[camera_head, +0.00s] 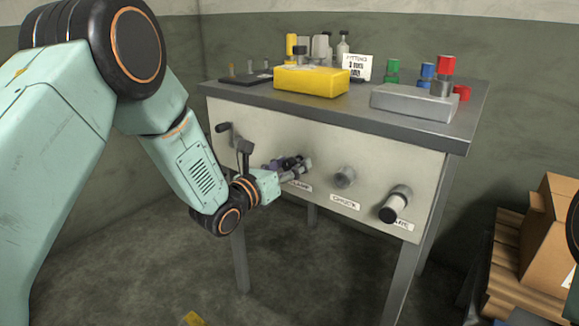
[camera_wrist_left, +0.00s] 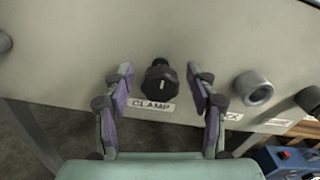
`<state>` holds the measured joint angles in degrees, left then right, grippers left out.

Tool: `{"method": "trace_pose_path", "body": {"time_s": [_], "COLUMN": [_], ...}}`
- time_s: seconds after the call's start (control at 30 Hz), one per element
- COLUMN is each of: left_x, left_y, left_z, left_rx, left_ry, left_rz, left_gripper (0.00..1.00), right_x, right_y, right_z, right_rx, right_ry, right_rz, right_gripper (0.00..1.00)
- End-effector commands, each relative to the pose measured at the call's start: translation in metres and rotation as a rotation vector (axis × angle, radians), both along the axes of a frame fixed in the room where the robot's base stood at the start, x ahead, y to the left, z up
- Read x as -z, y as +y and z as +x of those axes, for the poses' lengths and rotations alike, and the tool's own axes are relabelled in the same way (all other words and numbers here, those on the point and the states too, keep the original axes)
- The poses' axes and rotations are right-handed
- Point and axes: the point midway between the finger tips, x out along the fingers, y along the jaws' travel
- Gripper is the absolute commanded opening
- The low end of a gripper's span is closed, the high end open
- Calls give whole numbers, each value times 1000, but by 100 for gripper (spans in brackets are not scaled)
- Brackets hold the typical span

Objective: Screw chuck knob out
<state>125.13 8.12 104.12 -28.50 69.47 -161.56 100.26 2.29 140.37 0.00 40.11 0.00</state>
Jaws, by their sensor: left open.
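The workbench's front panel has a grey round chuck fitting (camera_head: 344,177) above the CHUCK label; it also shows in the left wrist view (camera_wrist_left: 254,88), right of the gripper. My left gripper (camera_head: 297,168) is open at the panel, left of the chuck fitting. In the left wrist view, the open fingers of my left gripper (camera_wrist_left: 162,88) stand either side of a black knob (camera_wrist_left: 160,82) above the CLAMP label. In the head view the gripper largely hides this knob. My right gripper is not in view.
A larger knob (camera_head: 396,203) sticks out at the panel's right. A dark handle (camera_head: 223,127) is at its left. The bench top carries a yellow box (camera_head: 311,79), a grey block (camera_head: 412,102) and coloured parts. Cardboard boxes (camera_head: 551,232) stand at the right.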

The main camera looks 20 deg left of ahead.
Motion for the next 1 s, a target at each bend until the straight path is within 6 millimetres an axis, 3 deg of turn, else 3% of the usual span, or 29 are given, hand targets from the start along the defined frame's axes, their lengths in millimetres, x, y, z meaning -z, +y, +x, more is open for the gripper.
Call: {"method": "trace_pose_path", "body": {"time_s": [0.07,0.7,1.0], "left_x": [0,0,-1], "left_y": [0,1,1], "left_z": [0,0,0], "left_rx": [0,-1,-1], "left_ry": [0,0,15], "left_rz": [0,0,-40], "left_gripper": [56,2,2], "right_x": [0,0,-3], "right_y": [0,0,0], "right_z": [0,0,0], "right_rx": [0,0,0], "right_ry": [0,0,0], "right_rz": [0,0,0], "right_gripper": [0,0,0]}}
